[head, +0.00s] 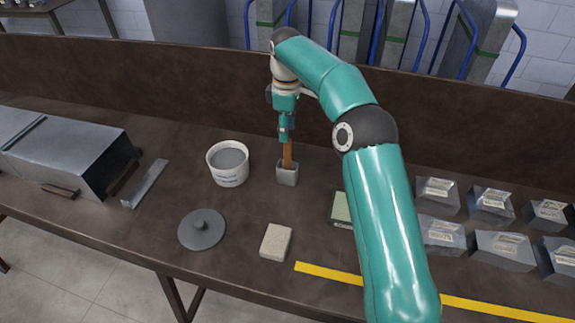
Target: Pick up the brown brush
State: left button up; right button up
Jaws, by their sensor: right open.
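The brown brush (288,157) stands upright in a small grey square holder (287,176) on the dark brown bench. Only its brown handle shows; its lower end is hidden inside the holder. My right gripper (285,138) points down at the top of the handle, with its fingertips at or around the upper end. It is open; whether the fingers touch the handle cannot be told. My left gripper is out of view.
A white bucket of grey paste (229,181) stands close left of the holder, with a round grey lid (202,229) in front. A beige block (275,242) and a green pad (341,207) lie nearby. Metal duct pieces (441,234) fill the right; a large duct (75,150) lies left.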

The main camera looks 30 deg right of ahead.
aim_at(287, 145)
jog(key=shift+s+f, duration=0.2)
jog(key=shift+f, duration=2.7)
jog(key=shift+c, duration=0.2)
grip_shut()
